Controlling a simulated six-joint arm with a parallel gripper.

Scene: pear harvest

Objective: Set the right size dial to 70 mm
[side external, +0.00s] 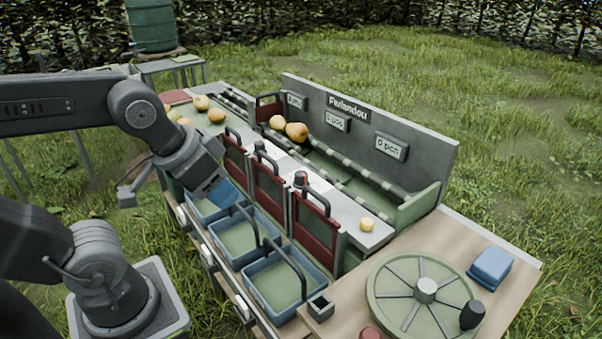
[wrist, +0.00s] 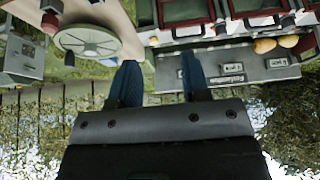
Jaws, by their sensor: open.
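Two small dark knobs stand on the sorter's front ledge in the side external view. The right one (side external: 301,178), with some red on it, appears to be the right size dial; the other (side external: 260,148) is farther left. Their scales and settings are too small to read. My gripper (side external: 224,193) is over the leftmost blue crate, left of both knobs and apart from them. In the wrist view its two blue fingers (wrist: 160,78) are spread with nothing between them. I cannot pick out either dial in the wrist view.
Dark red gates with raised handles (side external: 312,215) line the sorter's front, above blue crates (side external: 277,312). A green turntable (side external: 393,313), a blue box (side external: 490,266) and a dark cylinder (side external: 473,314) occupy the right table. Several pears (side external: 297,131) lie on the sorter.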

